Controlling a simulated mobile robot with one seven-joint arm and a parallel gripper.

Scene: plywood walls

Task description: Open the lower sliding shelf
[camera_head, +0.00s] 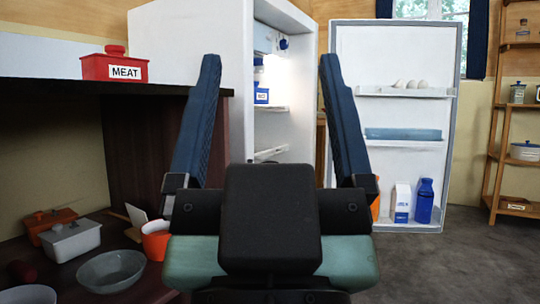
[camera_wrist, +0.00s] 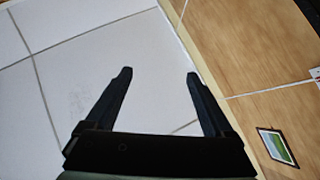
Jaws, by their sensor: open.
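A white fridge (camera_head: 190,55) stands ahead with its door (camera_head: 395,115) swung wide open to the right. Inside, an upper shelf (camera_head: 272,108) holds a blue container (camera_head: 261,93). A lower white shelf edge (camera_head: 270,153) shows below it, partly hidden by my gripper and the fridge's side wall. My gripper (camera_head: 270,65) is open and empty, in front of the fridge opening, its two blue fingers spread wide. The wrist view also shows my gripper (camera_wrist: 160,75) open, with nothing between the fingers. I cannot tell its exact distance from the lower shelf.
A dark counter (camera_head: 190,90) at left carries a red MEAT box (camera_head: 115,67). Bowls (camera_head: 110,270) and boxes (camera_head: 70,238) sit on a lower surface. The door holds bottles (camera_head: 424,200) and eggs. A wooden rack (camera_head: 500,120) stands far right. Grey floor (camera_head: 430,265) is clear at right.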

